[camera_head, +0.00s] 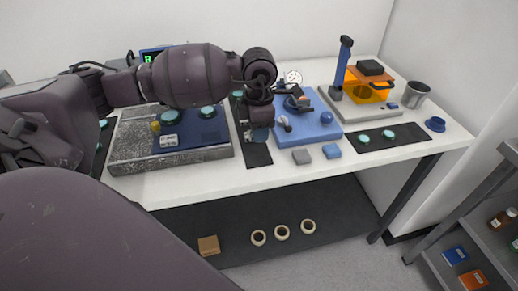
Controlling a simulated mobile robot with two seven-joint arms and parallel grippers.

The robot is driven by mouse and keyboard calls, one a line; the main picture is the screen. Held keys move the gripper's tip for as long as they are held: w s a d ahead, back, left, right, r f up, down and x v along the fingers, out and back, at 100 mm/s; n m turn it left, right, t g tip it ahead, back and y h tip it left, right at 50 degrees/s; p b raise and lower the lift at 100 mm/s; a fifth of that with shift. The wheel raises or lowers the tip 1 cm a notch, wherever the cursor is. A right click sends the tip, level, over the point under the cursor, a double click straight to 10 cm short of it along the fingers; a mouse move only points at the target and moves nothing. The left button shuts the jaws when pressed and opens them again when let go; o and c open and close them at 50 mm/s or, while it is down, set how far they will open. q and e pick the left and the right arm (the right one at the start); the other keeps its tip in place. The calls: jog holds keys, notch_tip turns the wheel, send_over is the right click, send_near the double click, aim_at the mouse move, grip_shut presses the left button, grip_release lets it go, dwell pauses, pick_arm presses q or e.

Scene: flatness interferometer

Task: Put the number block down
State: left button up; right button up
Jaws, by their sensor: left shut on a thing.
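My left arm comes in from the left, and its gripper (258,132) points down over the dark mat strip in the middle of the bench. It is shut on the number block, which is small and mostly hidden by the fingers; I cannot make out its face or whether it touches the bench. My right gripper is not in view.
A granite slab (128,150) with a blue plate (212,137) stands left of the gripper. A blue fixture (318,126) is close on its right. An orange device (366,90) and cup (416,95) stand farther right.

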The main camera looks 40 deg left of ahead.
aim_at(259, 157)
pick_arm(q)
jog(key=shift+f+b, duration=0.3)
jog(key=shift+f, duration=3.15)
jog(key=shift+f, duration=0.1)
jog(key=o, duration=0.9)
notch_tip(259, 157, up, 12)
jog(key=shift+r+p, duration=0.15)
jog(key=shift+p, duration=0.3)
